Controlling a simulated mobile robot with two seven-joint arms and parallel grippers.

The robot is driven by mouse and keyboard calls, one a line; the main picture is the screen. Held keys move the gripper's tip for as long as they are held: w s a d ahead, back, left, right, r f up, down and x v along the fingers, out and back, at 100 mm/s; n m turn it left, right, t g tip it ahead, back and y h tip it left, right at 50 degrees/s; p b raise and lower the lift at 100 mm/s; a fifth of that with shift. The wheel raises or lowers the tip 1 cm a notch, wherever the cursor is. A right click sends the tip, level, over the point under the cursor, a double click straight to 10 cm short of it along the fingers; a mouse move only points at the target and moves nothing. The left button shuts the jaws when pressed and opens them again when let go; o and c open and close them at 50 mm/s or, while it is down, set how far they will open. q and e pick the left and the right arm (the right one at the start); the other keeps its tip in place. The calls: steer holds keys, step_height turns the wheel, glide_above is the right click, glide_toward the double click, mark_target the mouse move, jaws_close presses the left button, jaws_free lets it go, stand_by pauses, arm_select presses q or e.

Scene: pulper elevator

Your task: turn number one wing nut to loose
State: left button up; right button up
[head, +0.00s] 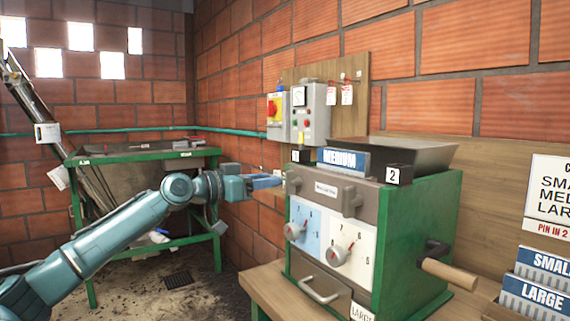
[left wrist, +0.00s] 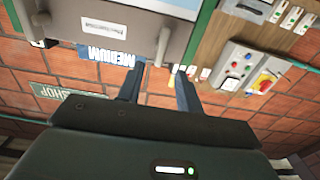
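The pulper (head: 415,230) is a green and grey machine on a wooden bench in the head view. A black tag marked 1 (head: 296,156) sits at its top left, with the grey number one wing nut (head: 293,181) below it at the front plate's left edge. A second wing nut (head: 351,201) is under tag 2 (head: 398,174). My left gripper (head: 279,181) is level with the number one nut at its left. In the left wrist view its two fingers (left wrist: 159,71) are apart, and the nut (left wrist: 162,47) shows just beyond the gap. Contact cannot be told. My right gripper is out of view.
Two dials (head: 338,255) and a handle (head: 321,290) are on the pulper's front. A crank with a wooden grip (head: 449,273) sticks out at right. A control box (head: 310,112) hangs on the wall behind. A green-framed table (head: 143,156) stands at left.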

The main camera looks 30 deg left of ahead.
mark_target(286, 177)
arm_select(q)
steer(key=p+x, duration=0.1)
steer(key=x, duration=0.5)
steer(key=shift+s, duration=0.1)
steer(key=shift+c, duration=0.5)
jaws_close()
